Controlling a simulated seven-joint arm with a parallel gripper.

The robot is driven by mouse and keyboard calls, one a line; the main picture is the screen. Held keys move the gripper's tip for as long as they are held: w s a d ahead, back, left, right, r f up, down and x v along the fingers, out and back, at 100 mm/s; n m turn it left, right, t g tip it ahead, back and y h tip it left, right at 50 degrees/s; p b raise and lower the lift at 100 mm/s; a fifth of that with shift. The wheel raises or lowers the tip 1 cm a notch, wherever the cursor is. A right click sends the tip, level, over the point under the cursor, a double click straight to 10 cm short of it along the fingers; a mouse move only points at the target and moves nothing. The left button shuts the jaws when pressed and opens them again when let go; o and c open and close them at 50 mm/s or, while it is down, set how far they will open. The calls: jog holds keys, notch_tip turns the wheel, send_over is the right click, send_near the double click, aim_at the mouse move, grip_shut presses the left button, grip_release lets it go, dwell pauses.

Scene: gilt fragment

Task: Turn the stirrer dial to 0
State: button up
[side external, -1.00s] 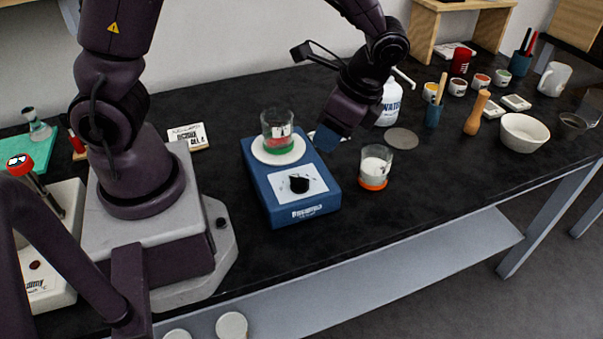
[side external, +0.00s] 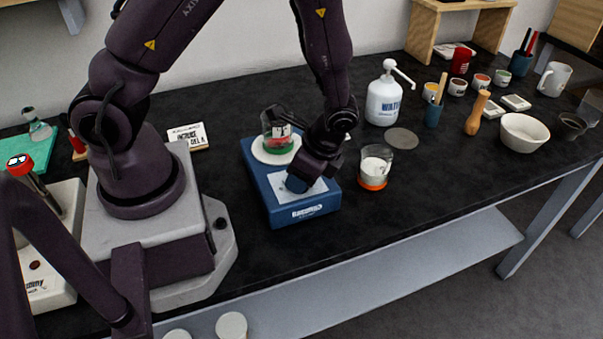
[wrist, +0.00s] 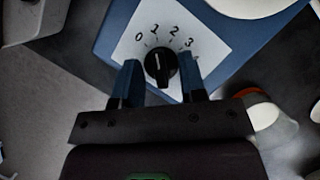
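The stirrer (side external: 312,208) is a blue box with a white plate on top and a glass beaker (side external: 276,138) with a red and green band standing on it. The black stirrer dial (wrist: 160,66) sits on a white label with 0, 1, 2 and 3 in view; any further numbers are hidden by the right finger. I cannot tell for sure where its light mark points. My gripper (wrist: 159,64) is open, with one blue fingertip on each side of the dial, apparently apart from it. In the side view my gripper (side external: 299,184) is low over the label and hides the dial.
A glass of white powder with an orange base (side external: 375,168) stands close to the stirrer's right. A white wash bottle (side external: 384,97) and a grey disc (side external: 402,138) are behind it. The bench front right of the stirrer is clear.

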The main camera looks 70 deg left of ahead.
grip_shut()
jog(key=shift+a+n, duration=0.1)
jog(key=shift+n, duration=0.3)
jog(key=shift+s+f+n+g+h, duration=0.1)
jog(key=shift+n+g+h, duration=0.3)
jog(key=shift+n, duration=0.9)
jog(key=shift+n+g+h, duration=0.2)
jog(key=shift+n+h, duration=0.4)
jog(key=shift+n, duration=0.7)
jog(key=shift+a, duration=0.1)
jog(key=shift+c, duration=0.2)
grip_release()
jog(key=shift+o, duration=0.2)
jog(key=shift+d, duration=0.2)
